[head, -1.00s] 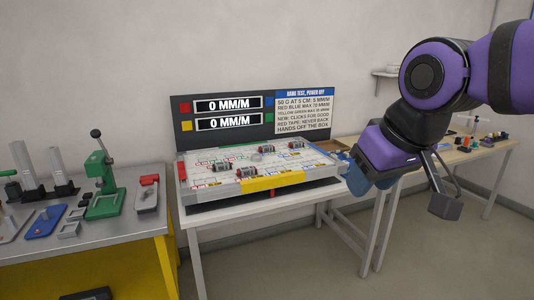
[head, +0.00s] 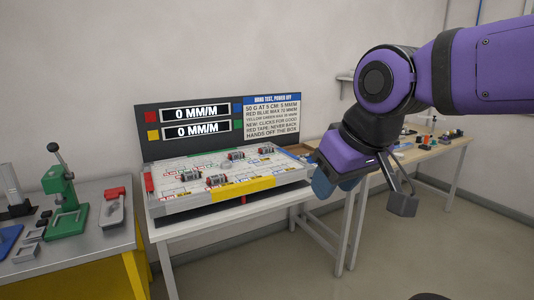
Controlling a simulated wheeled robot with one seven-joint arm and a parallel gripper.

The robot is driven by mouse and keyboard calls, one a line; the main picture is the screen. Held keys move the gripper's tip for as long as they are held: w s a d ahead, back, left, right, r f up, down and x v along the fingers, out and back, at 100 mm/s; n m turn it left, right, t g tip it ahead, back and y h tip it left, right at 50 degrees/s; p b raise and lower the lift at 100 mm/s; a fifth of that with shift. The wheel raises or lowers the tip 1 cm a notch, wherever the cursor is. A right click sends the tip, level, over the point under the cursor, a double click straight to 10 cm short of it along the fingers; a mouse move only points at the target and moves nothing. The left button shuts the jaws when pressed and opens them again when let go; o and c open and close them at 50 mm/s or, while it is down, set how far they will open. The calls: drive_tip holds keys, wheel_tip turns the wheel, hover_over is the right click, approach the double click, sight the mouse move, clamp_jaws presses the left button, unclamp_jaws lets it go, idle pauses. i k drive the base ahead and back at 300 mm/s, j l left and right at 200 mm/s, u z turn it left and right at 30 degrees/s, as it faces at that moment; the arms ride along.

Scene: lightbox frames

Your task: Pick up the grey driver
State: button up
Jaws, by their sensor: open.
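I cannot pick out a grey driver for certain in the head view; the small items on the far right wooden bench (head: 425,152) are too small to tell apart. My gripper (head: 362,197) hangs below my purple wrist at the right of the middle. Its jaws are apart, and I see nothing held between them. It appears in front of the gap between the white table and the wooden bench, and my arm hides part of that bench.
A white table (head: 222,226) carries a tray-like test box (head: 160,210) with several small parts and a yellow label. A dark display panel (head: 195,122) stands behind it. At left, a metal-topped bench (head: 100,254) holds a green press (head: 66,205).

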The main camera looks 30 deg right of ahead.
sight(238, 155)
drive_tip(key=i+l+u, duration=0.2)
drive_tip(key=i+l, duration=0.7)
drive_tip(key=i+l+u, duration=0.2)
drive_tip(key=i+l, duration=0.85)
